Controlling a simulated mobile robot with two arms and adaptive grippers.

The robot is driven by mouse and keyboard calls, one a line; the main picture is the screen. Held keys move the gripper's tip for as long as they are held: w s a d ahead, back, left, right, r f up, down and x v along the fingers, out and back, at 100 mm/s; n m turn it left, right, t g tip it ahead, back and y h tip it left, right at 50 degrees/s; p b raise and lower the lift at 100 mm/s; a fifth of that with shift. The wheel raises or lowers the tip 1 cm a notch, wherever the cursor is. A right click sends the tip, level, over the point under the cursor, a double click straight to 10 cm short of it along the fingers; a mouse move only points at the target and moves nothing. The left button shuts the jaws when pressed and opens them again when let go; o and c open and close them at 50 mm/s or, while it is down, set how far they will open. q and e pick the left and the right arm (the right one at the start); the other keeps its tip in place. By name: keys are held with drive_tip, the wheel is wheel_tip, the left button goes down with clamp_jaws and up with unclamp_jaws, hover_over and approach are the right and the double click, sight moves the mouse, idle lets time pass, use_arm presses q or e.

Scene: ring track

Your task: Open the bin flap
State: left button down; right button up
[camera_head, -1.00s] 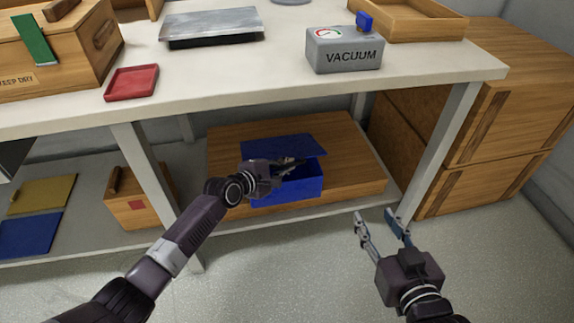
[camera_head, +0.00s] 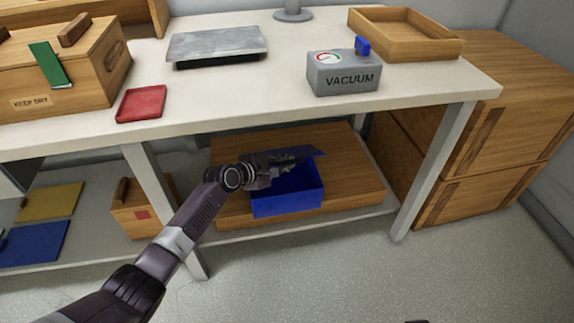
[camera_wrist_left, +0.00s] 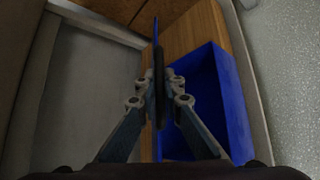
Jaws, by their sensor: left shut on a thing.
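The blue bin (camera_head: 288,203) sits on a wooden board on the lower shelf, its inside partly visible. Its blue flap (camera_head: 317,153) is raised, standing steeply along the bin's back side. My left gripper (camera_head: 298,157) is above the bin and shut on the flap. The left wrist view shows the flap (camera_wrist_left: 155,40) edge-on between the two fingers (camera_wrist_left: 159,88), with the open bin (camera_wrist_left: 228,95) to the right of them. The gripper hides part of the flap in the head view.
The table top (camera_head: 235,107) overhangs the shelf, and a table leg (camera_head: 433,165) stands right of the bin. The wooden board (camera_head: 352,180) has bare room right of the bin. A small wooden box (camera_head: 135,208) stands to the left.

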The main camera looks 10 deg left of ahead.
use_arm(q)
drive_tip(key=shift+w+a+r, duration=0.15)
drive_tip(key=shift+w+r, duration=0.2)
drive_tip(key=shift+r, duration=0.15)
idle(0.3)
drive_tip(key=c, duration=2.1)
unclamp_jaws()
drive_tip(key=shift+s+a, duration=0.1)
drive_tip(key=shift+s, duration=0.05)
drive_tip(key=v, duration=1.1)
drive_tip(key=shift+s+a+r, duration=0.15)
drive_tip(key=shift+s+r, duration=0.1)
